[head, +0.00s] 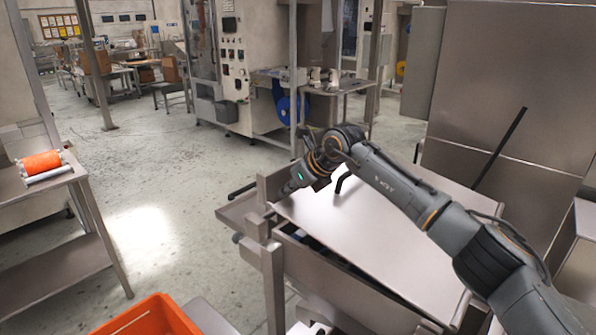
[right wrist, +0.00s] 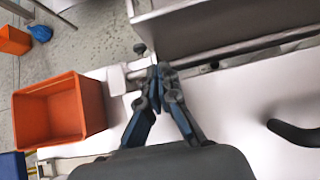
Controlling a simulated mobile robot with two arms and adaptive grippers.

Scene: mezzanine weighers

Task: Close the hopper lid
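The hopper lid (head: 375,235) is a flat, pale metal panel lying at a slant over the hopper (head: 262,228), with a dark gap under its near left edge. A black handle (head: 342,182) stands on the lid; a black handle also shows in the right wrist view (right wrist: 293,132). My right gripper (head: 284,190) is at the lid's far left corner. In the right wrist view its fingertips (right wrist: 158,70) come together close to the lid's edge, with nothing clearly held between them. Whether they touch the lid cannot be told. My left gripper is not in view.
An orange crate (head: 150,318) stands at the front left of the hopper. A side table (head: 75,175) with an orange spool (head: 42,163) is at the left. A tall metal panel (head: 520,85) rises behind the lid. Open floor (head: 165,190) lies to the left.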

